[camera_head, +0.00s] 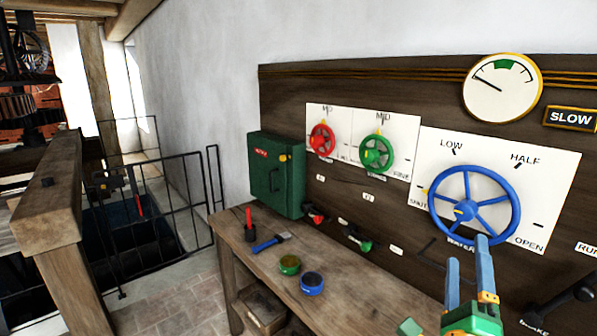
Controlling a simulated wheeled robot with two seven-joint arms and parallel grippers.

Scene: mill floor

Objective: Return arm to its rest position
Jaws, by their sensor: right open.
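My right gripper (468,251), with two blue fingers and a green and yellow body, rises from the bottom edge at the lower right. Its fingers stand apart with nothing between them. One fingertip overlaps the lower rim of the blue handwheel (497,183) in the picture; I cannot tell whether they touch. The wheel is on a white plate marked LOW, HALF, SHUT and OPEN, and its yellow mark is near the hub. My left gripper is not in view. Most of my right arm is out of frame.
A wooden bench (262,272) runs below the panel, with a blue-handled brush (266,244) and two small round tins (312,284). A green box (276,174), red wheel (321,139), green wheel (376,153) and gauge (503,88) are on the wall. Black railings (190,195) stand left.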

